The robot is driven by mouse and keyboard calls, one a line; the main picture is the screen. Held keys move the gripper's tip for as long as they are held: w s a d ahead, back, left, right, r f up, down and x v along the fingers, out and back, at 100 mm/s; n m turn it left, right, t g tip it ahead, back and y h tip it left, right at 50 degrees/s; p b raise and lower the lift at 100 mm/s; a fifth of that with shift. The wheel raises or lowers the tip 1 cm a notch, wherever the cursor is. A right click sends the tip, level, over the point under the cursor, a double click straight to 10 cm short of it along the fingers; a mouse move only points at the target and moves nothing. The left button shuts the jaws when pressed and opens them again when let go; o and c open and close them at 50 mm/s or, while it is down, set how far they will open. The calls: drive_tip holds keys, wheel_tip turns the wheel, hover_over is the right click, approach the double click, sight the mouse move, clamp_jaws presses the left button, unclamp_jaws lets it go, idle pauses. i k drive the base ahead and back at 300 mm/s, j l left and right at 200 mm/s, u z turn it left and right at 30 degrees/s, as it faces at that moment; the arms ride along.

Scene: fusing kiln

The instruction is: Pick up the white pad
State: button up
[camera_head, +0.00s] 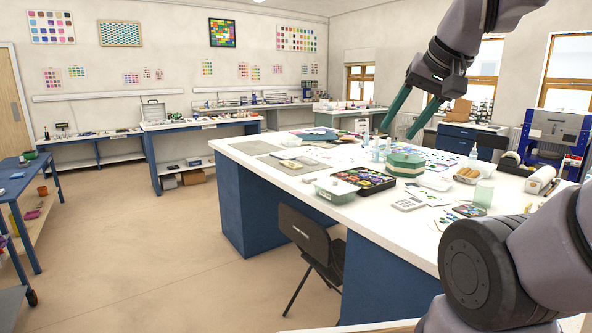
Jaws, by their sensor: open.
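My gripper (398,134) hangs in the upper right of the head view. Its two green fingers are apart, with nothing between them, and they point down above the back part of the white worktable (262,168). Which thing is the white pad is not certain. A small flat whitish block (408,204) with dark marks lies near the table's front edge, below my gripper in the picture. A smooth white rounded piece (434,183) lies a little behind and right of it.
A green lidded box (405,163), an open case of coloured pieces (364,180) and a clear tub (335,190) crowd the table. Small bottles stand behind. A black chair (315,245) stands at the front. Open floor lies to the left.

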sight(308, 179)
drive_tip(key=i+j+z, duration=0.25)
drive_tip(key=i+j, duration=1.6)
